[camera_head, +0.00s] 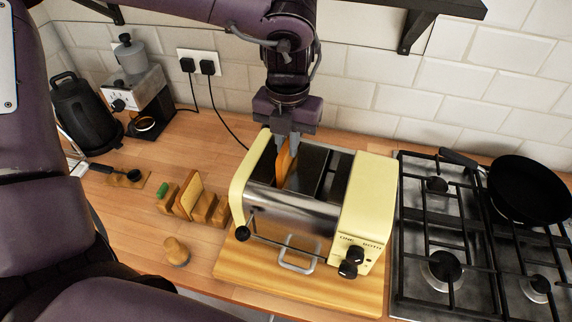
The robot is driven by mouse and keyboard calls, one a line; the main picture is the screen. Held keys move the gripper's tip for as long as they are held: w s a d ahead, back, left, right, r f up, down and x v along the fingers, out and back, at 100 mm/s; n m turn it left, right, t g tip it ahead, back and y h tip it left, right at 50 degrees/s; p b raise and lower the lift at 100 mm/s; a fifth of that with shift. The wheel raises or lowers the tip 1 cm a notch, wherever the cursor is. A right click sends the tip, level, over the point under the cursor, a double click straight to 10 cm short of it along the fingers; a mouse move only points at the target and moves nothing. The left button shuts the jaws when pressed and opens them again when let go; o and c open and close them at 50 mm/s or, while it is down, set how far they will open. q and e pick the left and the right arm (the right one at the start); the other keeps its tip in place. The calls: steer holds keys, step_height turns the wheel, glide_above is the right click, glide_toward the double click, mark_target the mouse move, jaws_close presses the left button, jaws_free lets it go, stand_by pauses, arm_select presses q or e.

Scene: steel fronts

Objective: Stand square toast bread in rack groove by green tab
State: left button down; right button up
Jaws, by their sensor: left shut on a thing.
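My left gripper (287,146) points straight down over the yellow and steel toaster (291,216). It is shut on a slice of square toast bread (286,163), which is upright at the toaster's left slot, its lower part inside or just at the opening. The wooden rack (203,208) stands on the counter left of the toaster. A green tab (162,190) marks the rack's left end. Another bread slice (188,195) stands upright in the rack, near the green tab. My right gripper does not show.
The toaster sits on a wooden board (235,274). A stove (440,235) with a black pan (527,188) is on the right. A kettle (84,115), a grinder (138,80) and a wooden tamper (176,251) stand left. A shelf bracket (415,33) hangs above.

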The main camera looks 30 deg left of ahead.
arm_select(q)
steer(key=shift+r+p, duration=2.2)
steer(key=shift+r, duration=1.8)
steer(key=shift+f, duration=0.1)
step_height(320, 180, down, 9)
steer(key=b, duration=0.5)
steer(key=shift+r, duration=0.3)
